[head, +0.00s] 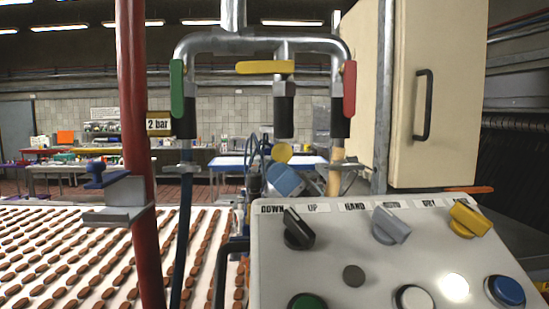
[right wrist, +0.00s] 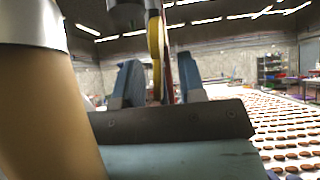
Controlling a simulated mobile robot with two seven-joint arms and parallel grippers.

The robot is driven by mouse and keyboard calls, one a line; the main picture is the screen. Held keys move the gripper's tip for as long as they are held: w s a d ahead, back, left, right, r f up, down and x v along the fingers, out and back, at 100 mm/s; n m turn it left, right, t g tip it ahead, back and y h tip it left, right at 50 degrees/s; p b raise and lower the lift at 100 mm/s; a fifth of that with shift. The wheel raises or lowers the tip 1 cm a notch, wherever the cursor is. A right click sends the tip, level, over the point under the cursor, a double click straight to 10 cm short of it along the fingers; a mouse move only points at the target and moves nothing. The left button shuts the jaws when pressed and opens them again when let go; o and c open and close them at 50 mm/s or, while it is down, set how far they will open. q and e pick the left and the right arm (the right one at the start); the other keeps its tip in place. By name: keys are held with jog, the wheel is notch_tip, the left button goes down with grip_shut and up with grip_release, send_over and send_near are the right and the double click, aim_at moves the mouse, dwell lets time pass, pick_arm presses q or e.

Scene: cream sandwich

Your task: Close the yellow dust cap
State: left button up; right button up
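The yellow dust cap (head: 282,153) shows in the head view as a small round disc below the black end of the middle pipe (head: 284,115). In the right wrist view the cap (right wrist: 154,48) is seen nearly edge-on, beside the dark pipe end (right wrist: 125,14). My right gripper (head: 284,176) is blue and sits just below the cap. In the right wrist view its two blue fingers (right wrist: 160,82) stand apart, with the cap's lower part in line with the gap between them. I cannot tell whether they touch it. My left gripper is not in view.
A green lever (head: 177,88), a yellow lever (head: 265,67) and a red lever (head: 349,88) surround the pipe ends. A tan hose (right wrist: 45,115) is close beside my right gripper. A control panel (head: 325,265) stands in front, and a red post (head: 133,120) at left.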

jog(key=shift+a+r, duration=0.45)
jog(key=c, duration=0.6)
jog(key=shift+w+f, duration=0.1)
jog(key=shift+w, duration=0.05)
grip_shut()
jog(key=shift+a+f, duration=0.1)
jog(key=shift+f, duration=0.05)
